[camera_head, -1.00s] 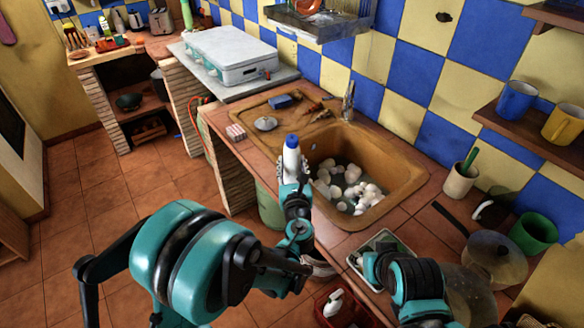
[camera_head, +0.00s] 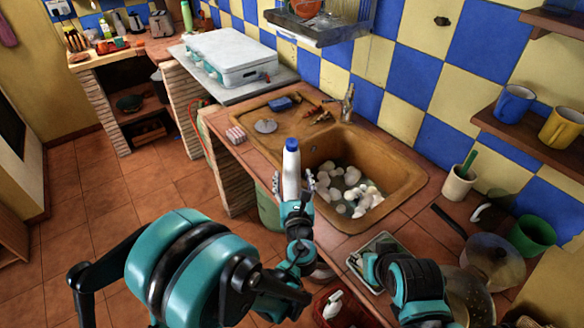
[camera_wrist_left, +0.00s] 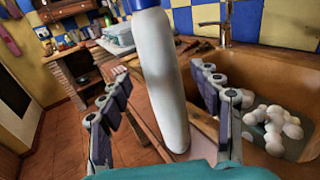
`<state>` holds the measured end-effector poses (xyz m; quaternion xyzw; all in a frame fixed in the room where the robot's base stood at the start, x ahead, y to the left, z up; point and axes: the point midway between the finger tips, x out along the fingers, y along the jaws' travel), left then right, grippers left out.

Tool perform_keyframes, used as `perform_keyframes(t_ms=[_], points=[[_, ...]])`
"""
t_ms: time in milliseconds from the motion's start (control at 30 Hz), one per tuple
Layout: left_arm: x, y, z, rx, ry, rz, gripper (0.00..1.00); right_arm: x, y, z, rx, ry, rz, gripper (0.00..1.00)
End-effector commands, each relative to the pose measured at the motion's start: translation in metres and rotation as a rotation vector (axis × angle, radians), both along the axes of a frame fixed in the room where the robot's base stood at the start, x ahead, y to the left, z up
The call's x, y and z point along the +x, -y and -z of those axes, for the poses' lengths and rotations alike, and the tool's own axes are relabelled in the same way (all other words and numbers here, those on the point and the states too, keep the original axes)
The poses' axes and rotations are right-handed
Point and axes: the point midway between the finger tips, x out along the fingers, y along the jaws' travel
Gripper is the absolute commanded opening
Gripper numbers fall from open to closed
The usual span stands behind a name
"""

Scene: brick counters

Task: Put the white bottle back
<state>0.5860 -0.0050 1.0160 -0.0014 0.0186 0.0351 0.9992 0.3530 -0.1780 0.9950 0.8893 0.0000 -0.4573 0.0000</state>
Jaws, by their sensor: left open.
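The white bottle (camera_head: 291,168) with a blue cap is upright near the counter's front edge, left of the sink basin in the head view. My left gripper (camera_head: 294,188) is open, with one finger on each side of the bottle's lower part. In the left wrist view the bottle (camera_wrist_left: 162,80) rises between the spread fingers of the left gripper (camera_wrist_left: 158,95), with gaps visible on both sides. Its base is partly hidden by the gripper in the head view. My right arm shows at the lower right, but its fingers cannot be seen.
The brown sink (camera_head: 400,205) holds several white rounded items. A red-and-white box (camera_head: 236,135) and a grey disc (camera_head: 265,126) lie behind the bottle.

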Motion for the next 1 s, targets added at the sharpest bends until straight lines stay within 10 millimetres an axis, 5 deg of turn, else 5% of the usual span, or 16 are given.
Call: perform_keyframes(t_ms=[300, 667, 767, 1000], points=[[-0.061, 0.005, -0.002, 0.0, 0.0, 0.003, 0.64, 0.0, 0.0, -0.003, 0.0, 0.0, 0.0, 0.4], [-0.071, -0.005, -0.003, -0.057, -0.018, -0.022, 0.64, 0.0, 0.0, -0.002, 0.0, 0.0, 0.0, 0.4], [-0.067, -0.034, -0.002, -0.245, -0.07, -0.098, 0.64, 0.0, 0.0, -0.002, 0.0, 0.0, 0.0, 0.4], [-0.094, -0.141, 0.012, -1.143, -0.19, -0.513, 0.64, 0.0, 0.0, -0.002, 0.0, 0.0, 0.0, 0.4]])
